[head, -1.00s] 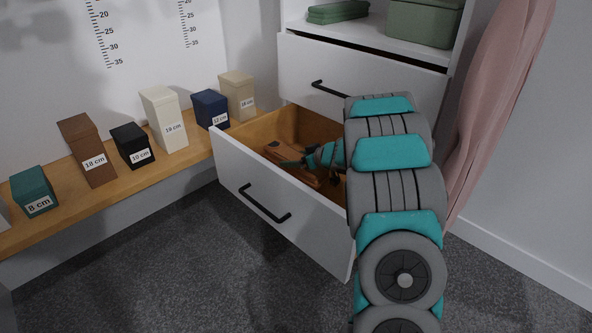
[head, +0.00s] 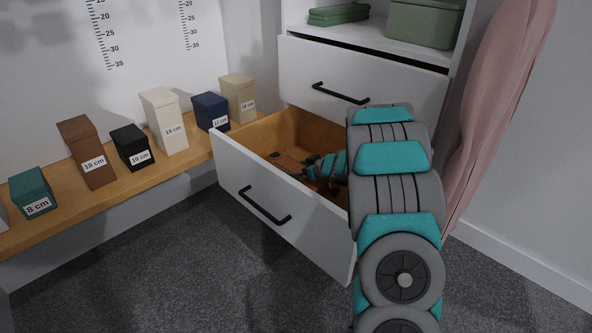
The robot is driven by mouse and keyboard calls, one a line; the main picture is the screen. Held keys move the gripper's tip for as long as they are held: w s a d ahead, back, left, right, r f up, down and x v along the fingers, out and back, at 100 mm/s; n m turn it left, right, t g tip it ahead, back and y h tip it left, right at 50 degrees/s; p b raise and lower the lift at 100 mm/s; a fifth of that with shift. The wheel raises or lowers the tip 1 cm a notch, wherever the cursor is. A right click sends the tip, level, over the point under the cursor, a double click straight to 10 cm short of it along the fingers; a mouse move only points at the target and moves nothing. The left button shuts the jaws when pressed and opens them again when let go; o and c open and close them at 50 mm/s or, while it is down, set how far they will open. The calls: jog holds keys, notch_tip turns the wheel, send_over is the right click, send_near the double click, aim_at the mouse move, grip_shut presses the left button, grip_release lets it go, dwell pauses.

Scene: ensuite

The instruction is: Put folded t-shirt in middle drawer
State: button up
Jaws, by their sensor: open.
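A white-fronted drawer (head: 270,214) with a wooden inside is pulled out below a drawer that is almost or fully shut. My gripper (head: 302,174) is down inside the open drawer, small and dark in the picture, with its jaws open. An orange-brown flat thing (head: 287,158) lies on the drawer floor by the gripper; I cannot tell if it is the folded t-shirt. My arm and the drawer front hide part of the inside. A green folded cloth (head: 338,14) lies on the shelf above.
The upper drawer (head: 345,75) has a black handle. A green box (head: 424,22) stands on the shelf (head: 375,38). Several labelled boxes stand on the wooden bench (head: 110,205) at left. A pink cloth (head: 497,110) hangs at right. The dark carpet (head: 170,270) is clear in front.

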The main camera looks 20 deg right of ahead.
jog(key=shift+s+d+r, duration=0.1)
jog(key=shift+s+r, duration=0.05)
jog(key=shift+r, duration=0.2)
jog(key=p+v, duration=0.4)
jog(key=v, duration=0.2)
jog(key=shift+s, duration=0.15)
jog(key=shift+s+d+r+p, duration=0.1)
jog(key=shift+s+d+p, duration=0.05)
jog(key=shift+s+p, duration=0.2)
jog(key=shift+c, duration=0.2)
